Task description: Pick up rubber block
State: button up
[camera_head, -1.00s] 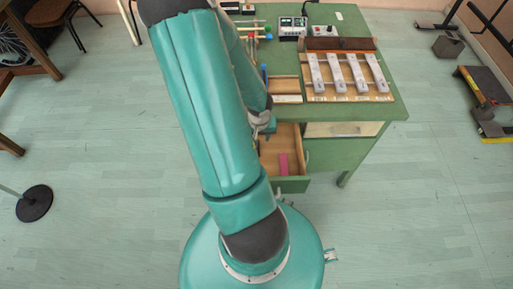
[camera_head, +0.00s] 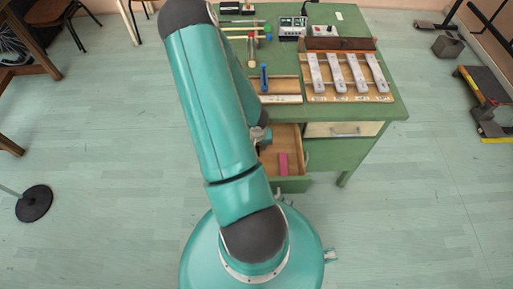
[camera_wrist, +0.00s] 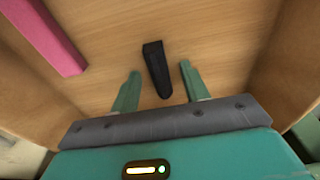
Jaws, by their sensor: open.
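A black, wedge-shaped block (camera_wrist: 157,68), which looks like the rubber block, lies on the wooden floor of the open drawer (camera_head: 291,184). In the wrist view my gripper (camera_wrist: 160,70) is open, its two green fingers apart on either side of the block. I cannot tell how high the fingertips are above the drawer floor. In the head view my arm hides the block and most of my gripper.
A pink bar (camera_wrist: 45,35) lies in the same drawer, left of my gripper in the wrist view; it also shows in the head view (camera_head: 283,164). Wooden drawer walls stand on both sides. Above is the green desk (camera_head: 390,95) with a metal-bar instrument (camera_head: 345,98).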

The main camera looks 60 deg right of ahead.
grip_shut()
jog(key=shift+r, duration=0.15)
